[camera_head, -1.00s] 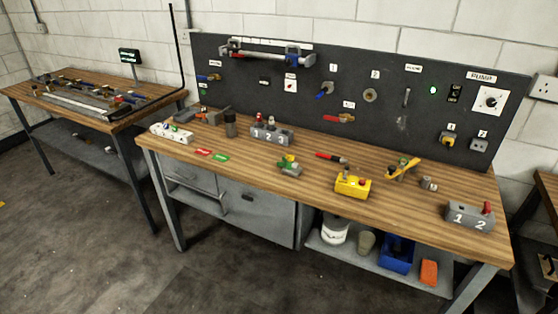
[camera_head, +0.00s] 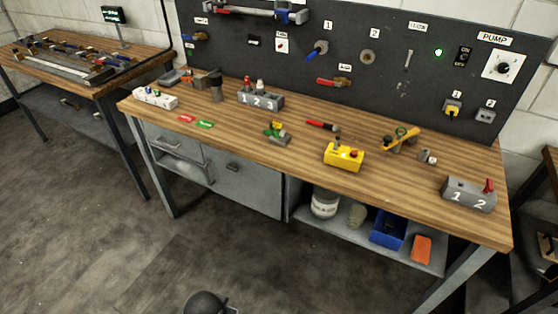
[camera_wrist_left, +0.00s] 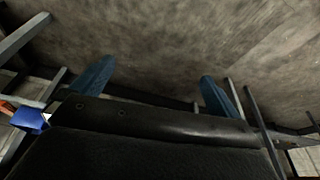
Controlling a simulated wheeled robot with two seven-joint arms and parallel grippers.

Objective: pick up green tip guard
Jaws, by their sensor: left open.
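A small green piece (camera_head: 272,130) sits with yellow and grey parts on the middle of the wooden workbench (camera_head: 240,150). It may be the green tip guard, but it is too small to tell. A flat green card (camera_head: 204,124) lies to its left beside a red card. My left gripper (camera_wrist_left: 158,85) shows in the left wrist view with its two blue fingers wide apart and nothing between them. It is over the floor side, away from the bench top items. In the head view only a dark rounded part, probably of my arm, shows at the bottom edge. My right gripper is not seen.
A grey block marked 1 2 3 (camera_head: 260,99), a yellow control box (camera_head: 343,157) and a grey block marked 1 2 (camera_head: 468,194) stand on the bench. A black tool panel (camera_head: 300,65) rises behind. The lower shelf holds a blue bin (camera_head: 388,229). The floor in front is clear.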

